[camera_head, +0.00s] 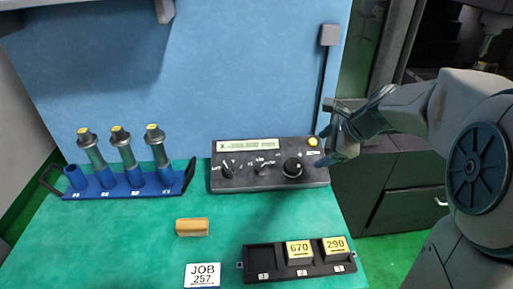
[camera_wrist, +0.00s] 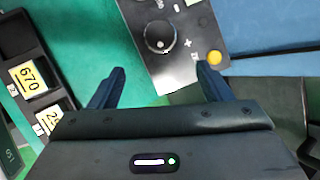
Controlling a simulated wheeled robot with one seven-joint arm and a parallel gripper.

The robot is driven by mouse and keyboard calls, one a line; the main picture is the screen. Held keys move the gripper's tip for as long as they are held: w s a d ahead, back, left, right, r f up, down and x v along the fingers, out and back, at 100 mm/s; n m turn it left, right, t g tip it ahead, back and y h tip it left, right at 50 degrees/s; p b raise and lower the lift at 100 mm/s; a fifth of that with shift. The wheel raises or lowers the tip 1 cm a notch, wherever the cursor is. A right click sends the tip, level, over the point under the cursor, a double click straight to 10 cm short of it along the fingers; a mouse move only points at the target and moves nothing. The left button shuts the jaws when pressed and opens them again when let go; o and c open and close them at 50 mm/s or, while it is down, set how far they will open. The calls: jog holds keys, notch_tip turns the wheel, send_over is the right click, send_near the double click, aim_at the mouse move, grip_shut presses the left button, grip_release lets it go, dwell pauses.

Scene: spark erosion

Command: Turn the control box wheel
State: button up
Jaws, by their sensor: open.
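The control box (camera_head: 268,178) is a dark box on the green table against the blue panel. It has a small display, two smaller knobs at the left and middle, and a black round wheel (camera_head: 292,167) at the right. A yellow button (camera_head: 312,142) sits at its right corner. In the wrist view the wheel (camera_wrist: 160,37) lies ahead of my gripper (camera_wrist: 162,90), a little beyond the fingertips. My gripper (camera_head: 330,140) is open and empty, at the right end of the box, apart from the wheel.
A blue rack (camera_head: 130,186) with several slots and three yellow-topped cylinders stands at the left. A tan block (camera_head: 192,227) and a JOB 257 card (camera_head: 202,275) lie in front. A black tray (camera_head: 264,258) holds blocks marked 670 (camera_head: 299,252) and 290 (camera_head: 335,247).

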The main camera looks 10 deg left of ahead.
jog(key=a+n, duration=0.1)
jog(key=n, duration=0.3)
jog(key=n+h+p, duration=0.3)
jog(key=n+h, duration=0.1)
jog(key=n, duration=1.3)
send_near(293, 164)
jog(key=p+x, duration=0.1)
jog(key=x, duration=0.8)
jog(key=shift+w+f+p, duration=0.1)
jog(key=shift+p, duration=0.2)
jog(key=c, duration=1)
